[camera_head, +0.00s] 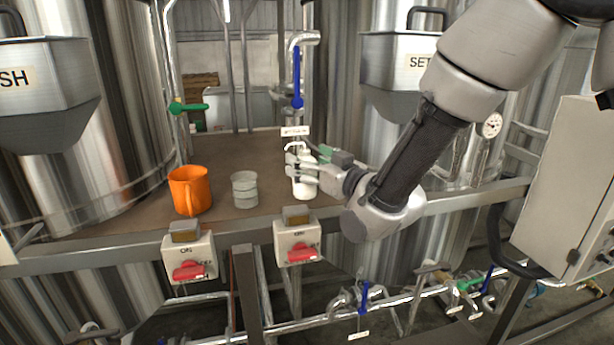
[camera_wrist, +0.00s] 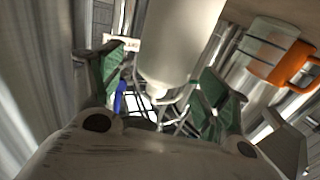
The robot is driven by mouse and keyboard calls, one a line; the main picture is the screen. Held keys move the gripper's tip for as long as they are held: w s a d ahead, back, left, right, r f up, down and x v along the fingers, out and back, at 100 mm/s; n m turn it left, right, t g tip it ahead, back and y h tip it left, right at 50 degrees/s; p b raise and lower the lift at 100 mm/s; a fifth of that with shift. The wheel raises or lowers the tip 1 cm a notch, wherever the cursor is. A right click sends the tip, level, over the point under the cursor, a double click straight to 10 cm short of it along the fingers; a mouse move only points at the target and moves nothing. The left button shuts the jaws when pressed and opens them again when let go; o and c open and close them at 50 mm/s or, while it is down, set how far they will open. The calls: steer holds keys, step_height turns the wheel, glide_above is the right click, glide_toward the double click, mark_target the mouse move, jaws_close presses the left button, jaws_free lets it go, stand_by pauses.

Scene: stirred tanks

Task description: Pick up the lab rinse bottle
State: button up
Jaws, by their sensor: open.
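The lab rinse bottle (camera_head: 304,184) is white and stands upright on the brown shelf between the tanks, in the head view. My gripper (camera_head: 305,165) is at the bottle, with its fingers around the upper part. In the wrist view the white bottle (camera_wrist: 180,40) lies between the two green-padded fingertips of my gripper (camera_wrist: 165,85). Gaps show beside the bottle, and the fingers are open. Part of the bottle is hidden by the fingers in the head view.
Two switch boxes with red knobs (camera_head: 188,270) (camera_head: 298,252) hang at the front edge. A blue-handled pipe valve (camera_head: 297,80) rises behind the bottle. Steel tanks flank the shelf.

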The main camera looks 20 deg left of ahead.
steer(key=shift+x, duration=0.85)
steer(key=shift+s, duration=0.1)
steer(key=c, duration=1.3)
step_height(320, 180, up, 10)
steer(key=shift+r, duration=0.1)
